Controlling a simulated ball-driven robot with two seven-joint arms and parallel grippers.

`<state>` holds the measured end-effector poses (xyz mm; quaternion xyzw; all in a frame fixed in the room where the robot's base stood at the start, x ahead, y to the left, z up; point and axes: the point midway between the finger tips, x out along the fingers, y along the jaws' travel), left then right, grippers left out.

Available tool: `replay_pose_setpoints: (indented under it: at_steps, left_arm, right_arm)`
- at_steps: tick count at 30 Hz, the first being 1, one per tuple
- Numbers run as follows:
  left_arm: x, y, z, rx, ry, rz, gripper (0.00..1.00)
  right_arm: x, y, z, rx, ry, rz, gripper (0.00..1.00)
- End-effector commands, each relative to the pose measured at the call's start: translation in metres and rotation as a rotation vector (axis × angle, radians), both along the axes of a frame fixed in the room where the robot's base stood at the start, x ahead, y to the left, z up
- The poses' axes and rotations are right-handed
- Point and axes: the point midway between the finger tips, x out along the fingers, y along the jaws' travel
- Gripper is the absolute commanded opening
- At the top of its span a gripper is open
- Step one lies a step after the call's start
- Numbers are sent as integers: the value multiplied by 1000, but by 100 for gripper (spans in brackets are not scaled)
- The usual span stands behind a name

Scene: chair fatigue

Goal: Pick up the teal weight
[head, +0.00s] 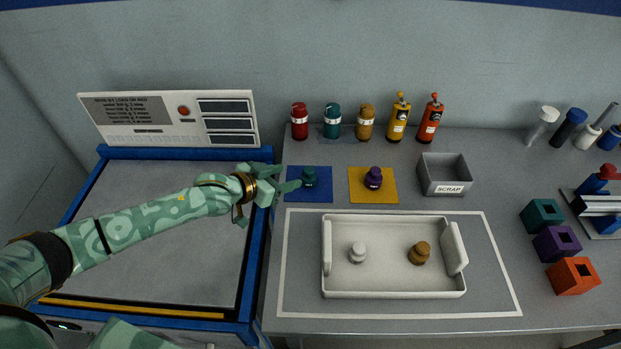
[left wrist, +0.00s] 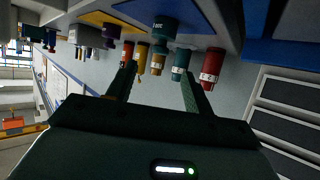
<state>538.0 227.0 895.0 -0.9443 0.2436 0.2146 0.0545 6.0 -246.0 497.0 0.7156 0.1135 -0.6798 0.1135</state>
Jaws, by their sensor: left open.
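The teal weight (head: 309,177) stands upright on a blue square mat (head: 325,190) on the grey bench. My left gripper (head: 287,180) is open just left of the weight, its fingers pointing toward it. In the left wrist view the teal weight (left wrist: 162,31) is at the top, ahead of the space between my two open fingers (left wrist: 158,80). Whether a finger touches the weight I cannot tell. My right gripper is not in view.
A purple weight (head: 373,178) stands on a yellow mat (head: 388,197). A grey scrap bin (head: 444,175) is to its right. A white tray (head: 390,286) holds a white weight (head: 357,252) and a brown weight (head: 420,253). Several canisters (head: 332,121) line the back wall.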

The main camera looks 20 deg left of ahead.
Motion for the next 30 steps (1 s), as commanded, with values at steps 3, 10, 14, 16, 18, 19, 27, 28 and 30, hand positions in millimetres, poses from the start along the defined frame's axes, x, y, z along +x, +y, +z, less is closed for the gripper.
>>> replay_pose_setpoints:
  at_steps: [3, 10, 14, 16, 18, 19, 27, 28, 30]
  left_arm:
    - [24, -13, -18, 0, 0, 0, 52]
    - [46, -26, -28, 2, 0, -1, 52]
    - [57, -32, -35, 2, 0, -1, 52]
    - [66, -37, -42, 2, 0, -2, 52]
    - [75, -42, -48, 3, 1, -2, 52]
    - [79, -44, -50, 3, 0, -1, 52]
    - [88, -49, -50, 3, -2, 0, 52]
    - [88, -49, -50, 3, -2, 0, 52]
    - [88, -49, -49, 3, -2, 0, 46]
  right_arm:
    - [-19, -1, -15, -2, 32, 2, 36]
    - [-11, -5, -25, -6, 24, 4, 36]
    - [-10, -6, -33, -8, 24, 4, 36]
    - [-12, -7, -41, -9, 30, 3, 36]
    - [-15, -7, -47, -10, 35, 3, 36]
    - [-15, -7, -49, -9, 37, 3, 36]
    - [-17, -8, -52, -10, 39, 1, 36]
    - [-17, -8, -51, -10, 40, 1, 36]
    - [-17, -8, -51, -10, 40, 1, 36]
